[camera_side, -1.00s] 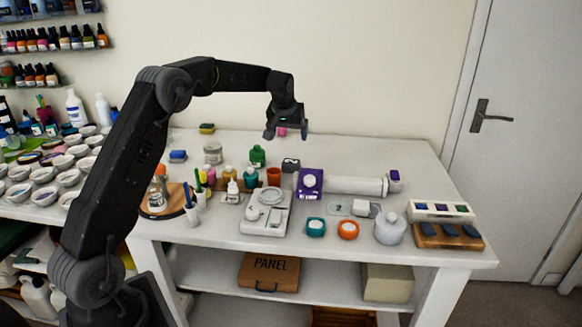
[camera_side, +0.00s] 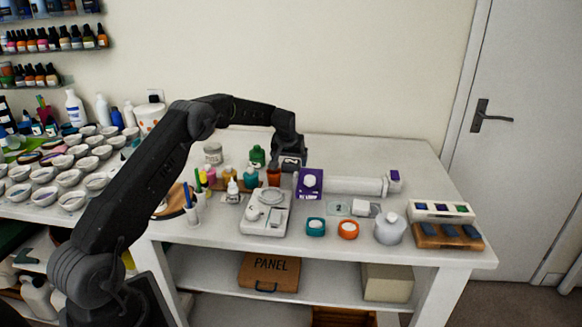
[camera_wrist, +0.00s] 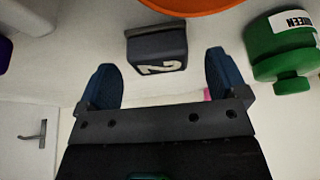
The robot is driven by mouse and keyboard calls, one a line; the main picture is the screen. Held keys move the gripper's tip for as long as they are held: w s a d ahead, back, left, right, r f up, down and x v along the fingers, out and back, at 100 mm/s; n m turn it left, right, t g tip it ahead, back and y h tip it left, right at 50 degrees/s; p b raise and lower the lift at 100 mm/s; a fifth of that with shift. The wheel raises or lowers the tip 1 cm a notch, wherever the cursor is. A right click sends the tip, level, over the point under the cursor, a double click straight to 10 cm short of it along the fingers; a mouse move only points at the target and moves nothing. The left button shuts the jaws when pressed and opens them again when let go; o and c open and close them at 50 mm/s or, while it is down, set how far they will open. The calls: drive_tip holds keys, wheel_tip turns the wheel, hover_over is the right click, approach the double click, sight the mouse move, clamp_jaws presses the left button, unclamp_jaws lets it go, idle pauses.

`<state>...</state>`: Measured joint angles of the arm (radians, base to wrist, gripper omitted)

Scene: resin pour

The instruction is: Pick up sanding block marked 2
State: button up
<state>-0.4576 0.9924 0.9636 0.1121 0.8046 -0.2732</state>
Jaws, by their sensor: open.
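The sanding block marked 2 is a dark grey block with a white numeral on its face (camera_wrist: 157,49). In the side view the block (camera_side: 290,163) sits on the back part of the white table, between the green bottle and the purple box. My gripper (camera_side: 288,153) is right over it and partly hides its top. In the wrist view the two blue fingers of my gripper (camera_wrist: 160,76) are spread wide, one toward each side of the block. The block is just beyond the fingertips, with a gap on both sides, so nothing is held.
A green bottle (camera_wrist: 283,47) stands close to one finger; it also shows in the side view (camera_side: 257,156). An orange-red cup (camera_side: 273,175) is in front of the block. A purple box (camera_side: 309,182) and a white roll (camera_side: 355,187) lie to the right. The table's back right is clear.

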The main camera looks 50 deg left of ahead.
drive_tip(key=shift+x, duration=0.8)
drive_tip(key=c, duration=1)
drive_tip(key=shift+r, duration=0.1)
